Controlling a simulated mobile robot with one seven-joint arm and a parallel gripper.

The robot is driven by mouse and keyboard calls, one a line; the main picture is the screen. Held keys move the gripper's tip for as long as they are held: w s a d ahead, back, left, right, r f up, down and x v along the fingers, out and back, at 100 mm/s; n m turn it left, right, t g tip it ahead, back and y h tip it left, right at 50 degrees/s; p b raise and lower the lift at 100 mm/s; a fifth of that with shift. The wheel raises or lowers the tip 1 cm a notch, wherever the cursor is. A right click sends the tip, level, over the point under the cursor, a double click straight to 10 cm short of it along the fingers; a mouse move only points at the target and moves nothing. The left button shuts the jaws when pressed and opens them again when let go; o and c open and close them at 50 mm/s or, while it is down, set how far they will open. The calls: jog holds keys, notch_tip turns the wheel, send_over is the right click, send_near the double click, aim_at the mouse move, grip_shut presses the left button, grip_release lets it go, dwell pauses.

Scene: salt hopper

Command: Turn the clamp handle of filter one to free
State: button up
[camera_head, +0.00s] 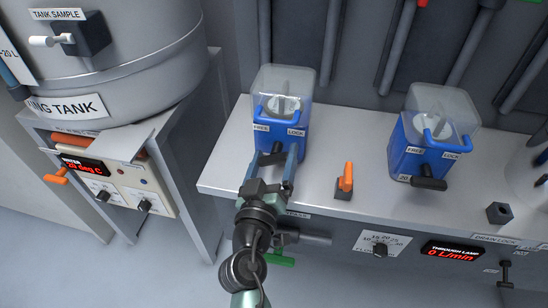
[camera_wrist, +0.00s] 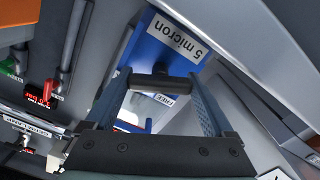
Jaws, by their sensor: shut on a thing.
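The left blue filter housing (camera_head: 290,140), with a clear cover and FREE and LOCK labels, stands on the grey bench. I take it as filter one, though no number is legible on it. My gripper (camera_head: 271,160) is at its front, shut on the black clamp handle (camera_head: 268,158). In the wrist view the handle (camera_wrist: 165,82) lies crosswise between the fingers of my gripper (camera_wrist: 160,77). The FREE label (camera_wrist: 165,99) and a "5 micron" label (camera_wrist: 178,38) show on the blue housing (camera_wrist: 150,52). My fingers partly hide the handle in the head view.
A second blue filter (camera_head: 430,135) stands to the right, its black handle (camera_head: 430,184) at the front. An orange lever (camera_head: 346,177) rises from the bench between them. A black knob (camera_head: 380,249) is on the bench front. The tank (camera_head: 120,50) is at left.

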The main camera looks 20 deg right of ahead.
jog(key=n+p, duration=0.1)
jog(key=n, duration=0.5)
jog(key=shift+n, duration=0.3)
jog(key=n+p, duration=0.1)
jog(key=n, duration=0.4)
jog(key=shift+f, duration=0.1)
jog(key=shift+n, duration=0.4)
jog(key=o, duration=1.1)
jog(key=shift+a, duration=0.1)
jog(key=v, duration=1.3)
